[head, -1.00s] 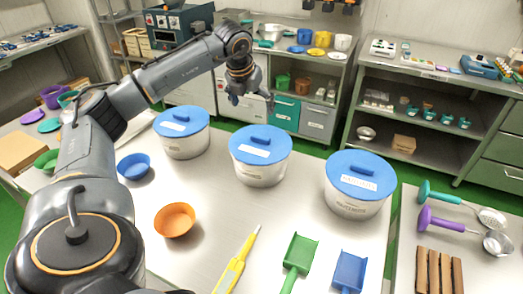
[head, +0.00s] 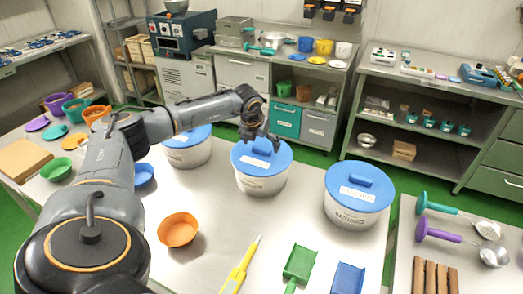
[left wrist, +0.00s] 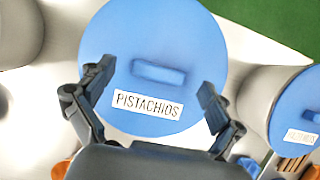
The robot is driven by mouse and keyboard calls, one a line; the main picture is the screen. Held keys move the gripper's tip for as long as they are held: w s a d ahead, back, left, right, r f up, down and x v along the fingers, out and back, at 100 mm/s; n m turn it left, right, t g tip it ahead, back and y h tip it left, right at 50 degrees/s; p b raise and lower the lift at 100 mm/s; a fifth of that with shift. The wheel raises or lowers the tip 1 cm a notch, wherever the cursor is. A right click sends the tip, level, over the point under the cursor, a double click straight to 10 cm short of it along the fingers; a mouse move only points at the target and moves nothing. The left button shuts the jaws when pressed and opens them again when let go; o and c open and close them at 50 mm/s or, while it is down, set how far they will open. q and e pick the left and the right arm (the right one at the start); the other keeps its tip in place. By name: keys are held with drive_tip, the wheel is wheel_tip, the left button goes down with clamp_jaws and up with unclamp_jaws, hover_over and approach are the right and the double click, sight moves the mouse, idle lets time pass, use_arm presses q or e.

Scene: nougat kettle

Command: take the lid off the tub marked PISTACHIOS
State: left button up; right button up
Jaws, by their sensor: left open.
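The tub marked PISTACHIOS (head: 262,186) is the middle of three white tubs on the steel table. Its blue lid (head: 240,158) is on it, with a raised blue bar handle. In the left wrist view the lid (left wrist: 150,40) shows the handle (left wrist: 158,73) and a white label reading PISTACHIOS (left wrist: 147,104). My left gripper (head: 262,143) is over this lid, open and empty. In the left wrist view its fingers (left wrist: 155,80) spread to either side of the handle, apart from it. The remaining height above the handle is hard to tell. My right gripper is not in view.
Similar lidded tubs stand at left (head: 188,152) and right (head: 352,205). An orange bowl (head: 178,229), a yellow-handled tool (head: 240,266), a green scoop (head: 299,264) and a blue scoop (head: 347,278) lie nearer. Bare tabletop lies between the orange bowl and the tubs.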

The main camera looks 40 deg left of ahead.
sight(254, 159)
use_arm(q)
drive_tip(key=shift+x, duration=0.9)
drive_tip(key=shift+r, duration=0.1)
drive_tip(key=c, duration=1.3)
drive_tip(key=shift+o, duration=0.2)
drive_tip(key=shift+r, duration=0.1)
drive_tip(key=shift+w+r+b, duration=0.1)
drive_tip(key=shift+r+b, duration=0.4)
drive_tip(key=s+r+b, duration=0.4)
drive_tip(key=s+r, duration=1)
drive_tip(key=r, duration=0.1)
drive_tip(key=shift+d+b, duration=0.35)
drive_tip(key=shift+d, duration=0.1)
drive_tip(key=shift+f, duration=0.1)
